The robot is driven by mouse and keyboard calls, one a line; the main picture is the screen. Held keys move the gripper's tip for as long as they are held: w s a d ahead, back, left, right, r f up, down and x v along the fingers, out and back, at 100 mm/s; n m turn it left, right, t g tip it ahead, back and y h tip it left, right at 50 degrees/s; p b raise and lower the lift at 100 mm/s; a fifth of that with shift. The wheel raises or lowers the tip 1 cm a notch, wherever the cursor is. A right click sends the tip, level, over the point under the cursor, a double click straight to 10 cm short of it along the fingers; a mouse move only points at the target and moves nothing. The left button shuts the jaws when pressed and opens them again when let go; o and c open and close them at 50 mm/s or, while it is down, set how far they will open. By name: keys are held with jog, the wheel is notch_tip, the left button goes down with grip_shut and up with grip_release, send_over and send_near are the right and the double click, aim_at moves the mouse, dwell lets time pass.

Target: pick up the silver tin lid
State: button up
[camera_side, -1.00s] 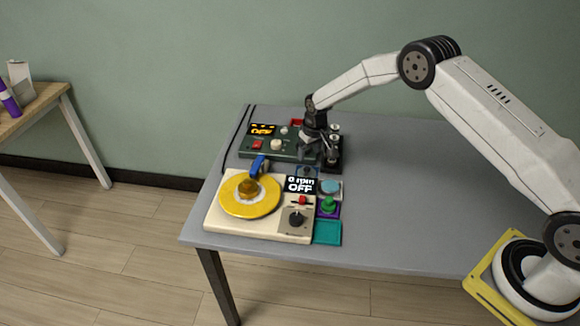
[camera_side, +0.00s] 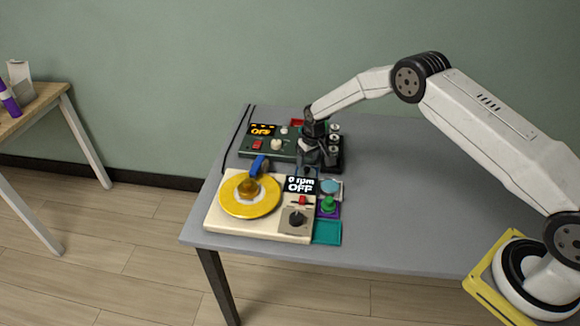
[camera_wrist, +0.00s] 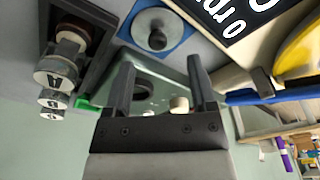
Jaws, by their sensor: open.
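The silver tin lid (camera_wrist: 148,24) is a round grey disc with a dark knob, lying on a blue square pad (camera_wrist: 181,38) at the top of the wrist view. In the side view my gripper largely hides it. My gripper (camera_wrist: 160,75) is open and empty, its two fingers apart and pointing toward the lid. The lid's knob appears just beyond the fingertips, between their lines. In the side view my gripper (camera_side: 311,160) hangs low over the strip between the green control box and the cream turntable box.
A dark rack of lettered stamps (camera_wrist: 58,70) stands close at left. The cream turntable box (camera_side: 240,231) with its yellow disc (camera_side: 235,206) and blue handle (camera_side: 259,165) is beside the pads. A green control box (camera_side: 290,148) lies behind. The table's right side (camera_side: 400,180) is clear.

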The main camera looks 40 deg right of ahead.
aim_at(307, 168)
jog(key=shift+w+d+f, duration=0.1)
jog(key=shift+w+f, duration=0.05)
jog(key=shift+f, duration=0.95)
jog(key=shift+w+f, duration=0.1)
jog(key=shift+f, duration=1)
grip_shut()
